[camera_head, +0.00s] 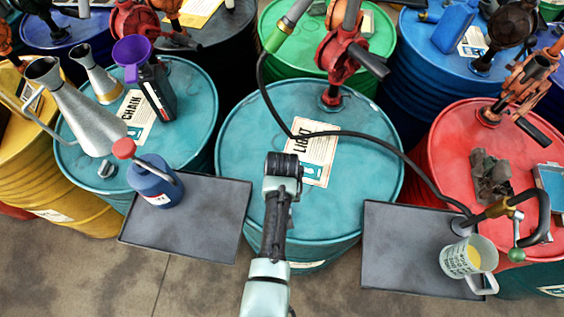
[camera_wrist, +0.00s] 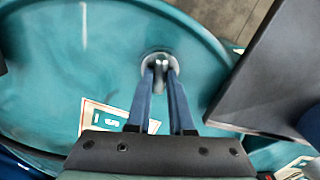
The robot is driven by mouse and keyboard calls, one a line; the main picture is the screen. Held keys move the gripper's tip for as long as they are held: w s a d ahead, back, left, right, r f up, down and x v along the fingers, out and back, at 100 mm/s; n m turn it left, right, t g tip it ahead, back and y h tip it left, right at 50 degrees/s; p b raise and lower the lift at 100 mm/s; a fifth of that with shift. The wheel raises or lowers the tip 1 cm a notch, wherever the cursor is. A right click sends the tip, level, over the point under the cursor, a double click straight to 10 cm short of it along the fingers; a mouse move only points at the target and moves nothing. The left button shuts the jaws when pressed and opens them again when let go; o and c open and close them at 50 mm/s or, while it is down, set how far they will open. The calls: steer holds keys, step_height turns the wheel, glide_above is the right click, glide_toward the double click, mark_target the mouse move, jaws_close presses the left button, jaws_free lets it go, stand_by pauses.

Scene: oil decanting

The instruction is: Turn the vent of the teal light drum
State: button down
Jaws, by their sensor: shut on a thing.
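The teal light drum (camera_head: 310,205) stands in the middle of the head view, with a paper label reading LIGHT (camera_head: 314,152) on its lid. My gripper (camera_head: 283,165) reaches in over this lid from the front. In the wrist view its two blue fingers (camera_wrist: 161,75) come down to the small grey vent (camera_wrist: 160,61), which sits on a round base in the teal lid. The fingertips are closed on the vent, one on each side. In the head view my wrist and gripper hide the vent.
Dark trays lie left (camera_head: 190,215) and right (camera_head: 410,255) of the light drum.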

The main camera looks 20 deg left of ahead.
steer(key=m, duration=0.4)
steer(key=shift+m+p, duration=0.35)
steer(key=shift+m, duration=0.05)
stand_by(0.4)
steer(key=c, duration=0.8)
jaws_free()
step_height(320, 180, up, 13)
steer(key=b, duration=0.1)
